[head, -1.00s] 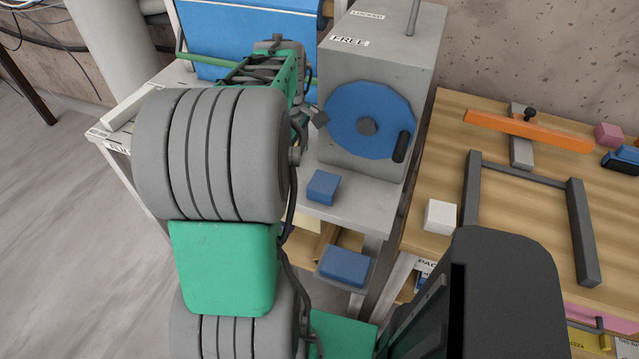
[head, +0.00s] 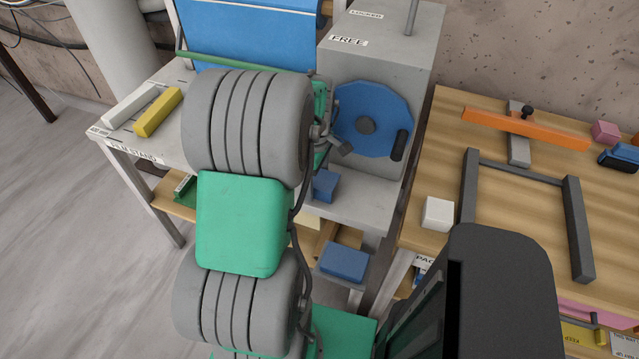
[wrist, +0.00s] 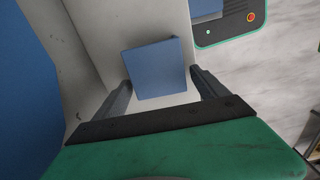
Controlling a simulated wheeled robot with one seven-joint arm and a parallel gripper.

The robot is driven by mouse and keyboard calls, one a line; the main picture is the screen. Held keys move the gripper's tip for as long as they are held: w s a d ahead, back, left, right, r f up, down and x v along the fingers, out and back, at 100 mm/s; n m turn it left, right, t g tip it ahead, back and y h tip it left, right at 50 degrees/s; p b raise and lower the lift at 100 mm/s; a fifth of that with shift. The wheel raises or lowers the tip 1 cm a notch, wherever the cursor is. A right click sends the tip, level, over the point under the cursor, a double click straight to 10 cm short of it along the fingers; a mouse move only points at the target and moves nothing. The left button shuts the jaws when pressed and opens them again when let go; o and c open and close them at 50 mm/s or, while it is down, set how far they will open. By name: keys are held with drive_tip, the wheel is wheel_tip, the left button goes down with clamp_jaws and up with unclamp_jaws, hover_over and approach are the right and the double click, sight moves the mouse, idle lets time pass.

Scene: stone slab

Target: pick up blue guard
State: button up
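A small blue block (head: 325,186) sits on the grey stand below the blue disc, partly covered by my arm in the head view. In the wrist view the blue block (wrist: 157,68) lies between the two fingers of my gripper (wrist: 160,80). The fingers are apart, with narrow gaps visible beside the block; I see no clear contact. A second blue block (head: 345,261) lies on a lower ledge. A large blue panel (head: 255,35) stands behind my arm. No label shows which blue piece is the guard. My gripper is mostly hidden in the head view.
A grey machine (head: 395,60) with a blue disc (head: 370,120) stands close to my wrist. A yellow bar (head: 158,112) and a white bar (head: 130,106) lie on the stand's left. The wooden bench (head: 540,200) at right holds a white cube (head: 438,214) and a grey frame (head: 468,190).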

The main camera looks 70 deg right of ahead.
drive_tip(key=c, duration=1.3)
drive_tip(key=shift+o, duration=0.2)
